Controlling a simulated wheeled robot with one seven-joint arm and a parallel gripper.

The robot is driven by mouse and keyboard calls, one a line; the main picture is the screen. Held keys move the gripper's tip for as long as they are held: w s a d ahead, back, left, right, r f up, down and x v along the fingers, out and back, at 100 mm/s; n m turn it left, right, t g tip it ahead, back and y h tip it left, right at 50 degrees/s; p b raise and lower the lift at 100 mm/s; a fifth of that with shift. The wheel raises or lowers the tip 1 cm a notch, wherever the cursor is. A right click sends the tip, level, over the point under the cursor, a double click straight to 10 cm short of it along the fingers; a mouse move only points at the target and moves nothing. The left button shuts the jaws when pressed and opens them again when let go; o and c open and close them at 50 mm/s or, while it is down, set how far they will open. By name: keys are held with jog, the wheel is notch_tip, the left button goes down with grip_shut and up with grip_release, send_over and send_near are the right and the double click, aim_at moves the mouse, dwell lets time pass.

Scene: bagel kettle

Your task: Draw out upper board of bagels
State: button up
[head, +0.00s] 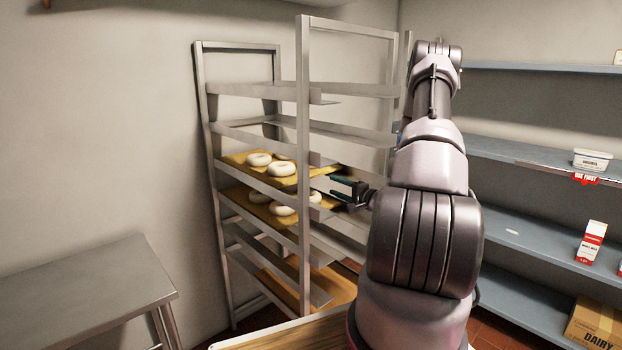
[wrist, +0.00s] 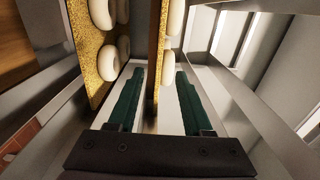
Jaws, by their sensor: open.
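The upper board (head: 235,159) carries pale ring-shaped bagels (head: 281,169) and lies flat in a metal rack (head: 303,100). The lower board (head: 240,202) sits one level below, also with bagels. My gripper (head: 334,186) is at the right side of the rack, pointing left at the upper board's end. In the wrist view my gripper (wrist: 158,72) is open. The upper board (wrist: 157,50) shows edge-on between its fingers, with gaps on both sides. The lower board (wrist: 88,75) lies outside the left finger. My arm hides part of the rack's right side.
Rack rails run close on both sides of the gripper. A metal table (head: 85,285) stands at left. Shelves (head: 540,153) at right hold a white tub (head: 592,160), a carton (head: 591,243) and a dairy box (head: 597,322). A wooden surface (head: 285,338) is at the bottom.

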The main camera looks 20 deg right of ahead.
aim_at(313, 177)
jog(key=shift+x, duration=6.8)
grip_shut()
jog(key=shift+s+d+f, duration=0.1)
